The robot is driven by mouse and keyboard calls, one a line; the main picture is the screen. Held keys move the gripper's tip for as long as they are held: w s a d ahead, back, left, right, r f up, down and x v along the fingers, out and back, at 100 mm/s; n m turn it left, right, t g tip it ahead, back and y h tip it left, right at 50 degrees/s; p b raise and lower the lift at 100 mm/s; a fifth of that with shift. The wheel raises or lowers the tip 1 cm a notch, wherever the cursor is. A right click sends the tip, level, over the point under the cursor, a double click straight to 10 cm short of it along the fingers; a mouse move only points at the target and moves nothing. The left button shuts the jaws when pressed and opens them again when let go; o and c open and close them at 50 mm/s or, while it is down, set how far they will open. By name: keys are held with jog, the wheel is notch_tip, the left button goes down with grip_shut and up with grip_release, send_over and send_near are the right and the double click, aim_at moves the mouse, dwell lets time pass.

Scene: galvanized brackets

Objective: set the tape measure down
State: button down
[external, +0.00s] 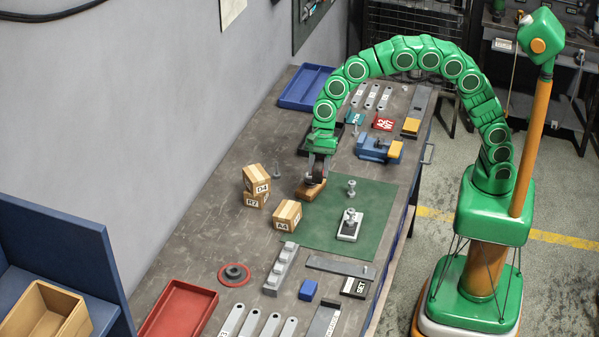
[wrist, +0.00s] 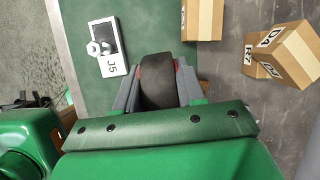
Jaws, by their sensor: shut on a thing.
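My gripper (external: 318,170) is above the workbench, pointing down, at the left edge of the green mat (external: 375,208). Its jaws are shut on the tape measure, a dark rounded body with red at its sides, seen between the fingers in the wrist view (wrist: 158,80). In the external view the tape measure (external: 317,172) is small and partly covered by the fingers. A brown wooden block (external: 309,191) lies directly below it. I cannot tell whether the two touch.
Cardboard boxes D4 (external: 257,179), R7 (external: 256,199) and A4 (external: 287,215) stand left of and nearer than the gripper. A white plate with a bolt (external: 349,228) lies on the mat. A blue vise-like tool (external: 375,149) is beyond it. Parts of the mat are clear.

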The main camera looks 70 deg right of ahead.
jog(key=s+d, duration=0.8)
jog(key=d, duration=0.5)
jog(key=s+d, duration=0.8)
jog(key=d, duration=0.4)
jog(key=shift+m, duration=0.4)
jog(key=shift+w+a+f, duration=0.35)
jog(key=shift+w+f, duration=1.35)
jog(key=shift+w, duration=0.55)
jog(key=shift+w+a+f, duration=0.4)
jog(key=shift+w+f, duration=1.3)
jog(key=shift+w, duration=0.55)
jog(key=shift+w+a+f, duration=0.35)
jog(key=shift+w+f, duration=1.35)
jog(key=shift+w, duration=0.55)
jog(key=shift+f, duration=1.45)
jog(key=shift+f, duration=0.4)
jog(key=c, duration=0.7)
grip_release()
jog(key=shift+r, duration=0.1)
